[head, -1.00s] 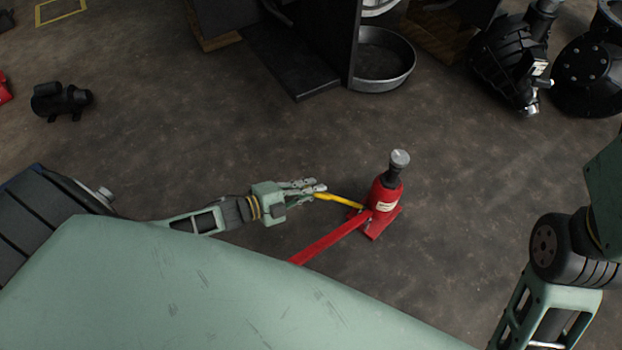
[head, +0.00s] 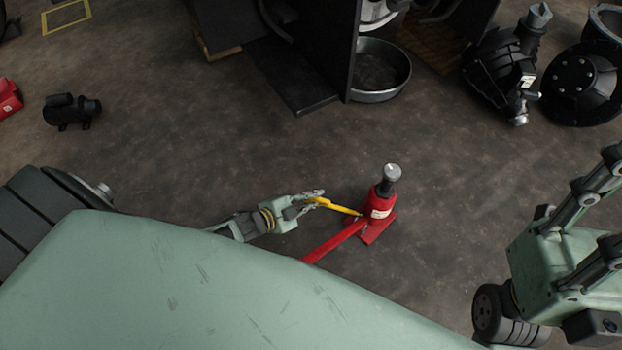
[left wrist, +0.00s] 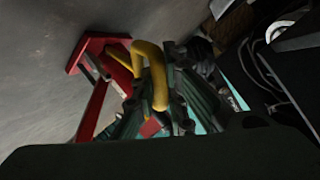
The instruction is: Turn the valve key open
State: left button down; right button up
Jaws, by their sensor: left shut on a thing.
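The yellow valve key (head: 338,208) sticks out from the base of a red bottle jack (head: 380,204) standing on the floor. My left gripper (head: 314,198) is shut on the key's outer end, to the left of the jack. In the left wrist view the bent yellow key (left wrist: 150,70) lies between the dark fingers (left wrist: 155,105), with the red jack base (left wrist: 100,55) behind it. The finger contact is partly hidden there.
A long red handle (head: 332,242) runs from the jack toward the lower left, partly behind my green body. A round metal pan (head: 380,92), a dark motor (head: 72,110) and black machine parts (head: 580,85) stand farther back. Floor between them is clear.

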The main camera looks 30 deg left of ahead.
pick_arm(q)
jog(key=c, duration=1.8)
grip_release()
jog(key=shift+o, duration=0.2)
jog(key=v, duration=1.2)
